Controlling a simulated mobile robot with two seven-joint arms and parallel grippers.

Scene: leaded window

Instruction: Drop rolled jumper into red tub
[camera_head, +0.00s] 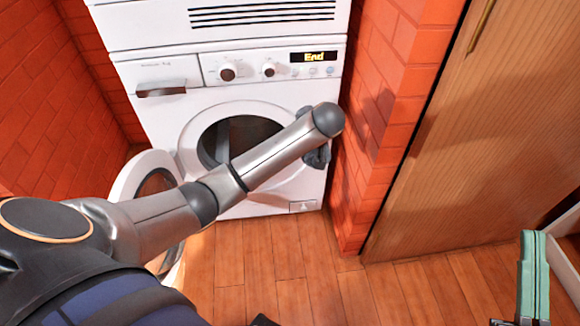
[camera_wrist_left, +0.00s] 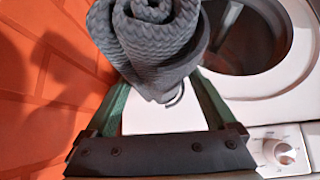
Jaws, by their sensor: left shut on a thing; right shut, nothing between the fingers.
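The rolled jumper (camera_wrist_left: 155,45) is a dark grey, knitted roll. In the left wrist view it sits between the green fingers of my left gripper (camera_wrist_left: 160,85), which is shut on it. In the head view only a grey part of the jumper (camera_head: 318,156) shows, beside my left arm at the right of the washer's front; the left gripper is hidden there behind the arm. My right gripper (camera_head: 535,250), with green fingers, is shut and empty at the lower right, over the floor. No red tub shows in either view.
A white washing machine (camera_head: 170,110) stands between brick walls (camera_head: 385,110). Its round door (camera_head: 150,180) hangs open to the left, and its display reads "End". A wooden panel (camera_head: 470,150) is on the right. The wooden floor (camera_head: 330,290) in front looks mostly clear.

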